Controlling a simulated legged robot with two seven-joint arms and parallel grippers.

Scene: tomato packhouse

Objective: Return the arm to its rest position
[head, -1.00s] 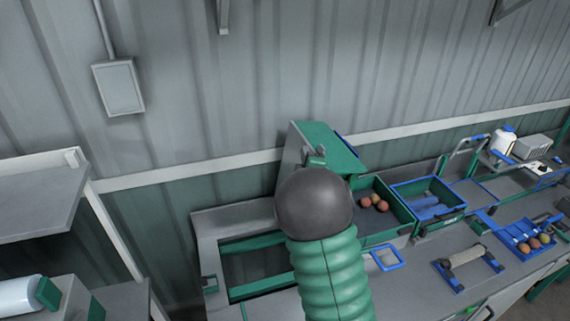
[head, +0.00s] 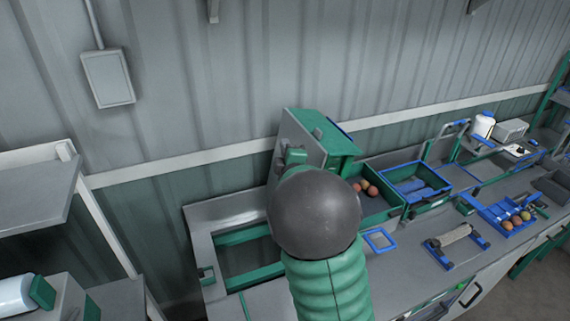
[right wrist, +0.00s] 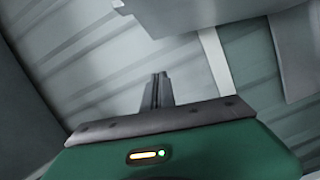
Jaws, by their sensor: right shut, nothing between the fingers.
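My right arm comes up from the bottom centre of the head view, with a green ribbed sleeve and a dark round joint. Its gripper (head: 295,154) is mostly hidden behind that joint; only a small green and grey part shows, in front of the grey and green box. In the right wrist view the two thin grey fingers (right wrist: 158,82) lie together beyond the green gripper body, with nothing between them. They point toward the ribbed wall. My left gripper is in neither view.
A green-topped box (head: 338,138) stands at the bench's back. To its right are a green crate (head: 392,212) with several tomatoes, a blue-rimmed bin (head: 417,190) and a blue tray (head: 488,213). A grey shelf (head: 35,195) stands at left.

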